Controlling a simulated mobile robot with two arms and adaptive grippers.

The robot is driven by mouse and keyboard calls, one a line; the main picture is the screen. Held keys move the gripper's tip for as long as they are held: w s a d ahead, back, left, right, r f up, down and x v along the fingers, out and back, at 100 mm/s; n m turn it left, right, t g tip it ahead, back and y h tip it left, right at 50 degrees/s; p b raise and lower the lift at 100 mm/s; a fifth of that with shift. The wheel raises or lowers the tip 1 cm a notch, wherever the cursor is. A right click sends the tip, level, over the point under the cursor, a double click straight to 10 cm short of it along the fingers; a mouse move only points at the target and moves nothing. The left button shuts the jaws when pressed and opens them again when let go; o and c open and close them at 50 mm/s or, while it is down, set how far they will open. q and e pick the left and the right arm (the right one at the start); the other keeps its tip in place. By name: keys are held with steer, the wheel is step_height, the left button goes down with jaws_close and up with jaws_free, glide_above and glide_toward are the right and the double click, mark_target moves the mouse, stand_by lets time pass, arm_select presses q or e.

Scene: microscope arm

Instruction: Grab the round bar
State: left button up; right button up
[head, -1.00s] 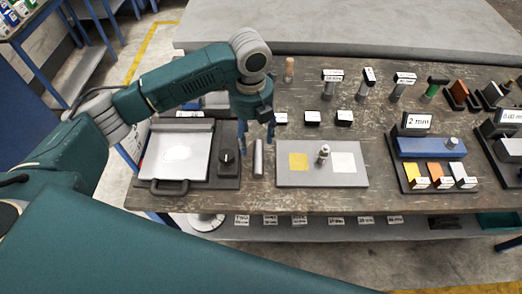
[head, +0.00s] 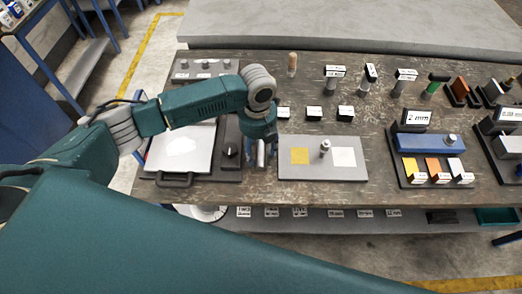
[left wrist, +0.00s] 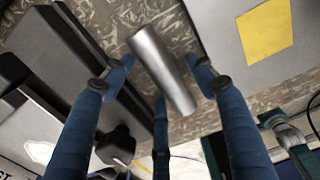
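The round bar (left wrist: 165,72) is a plain grey metal cylinder on the worn table, between the hot-plate-like device and the grey plate. In the head view only a little of the bar (head: 261,157) shows, behind my gripper's fingers. My left gripper (head: 257,156) points down over it. In the left wrist view my left gripper's blue fingers (left wrist: 164,78) are spread, with the bar between them. A gap shows on each side, so the fingers do not look closed on it. My right gripper is in neither view.
Left of the bar is a device with a white plate (head: 181,148) and a black knob (head: 230,152). To the right lies a grey plate (head: 322,172) with a yellow square (head: 299,156) and a small metal post (head: 324,148). Labelled blocks stand behind. The table's front edge is close.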

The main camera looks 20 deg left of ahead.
arm_select(q)
jaws_close()
steer(key=shift+r, duration=0.1)
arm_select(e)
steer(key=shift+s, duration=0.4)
arm_select(q)
steer(key=shift+w+r, duration=0.1)
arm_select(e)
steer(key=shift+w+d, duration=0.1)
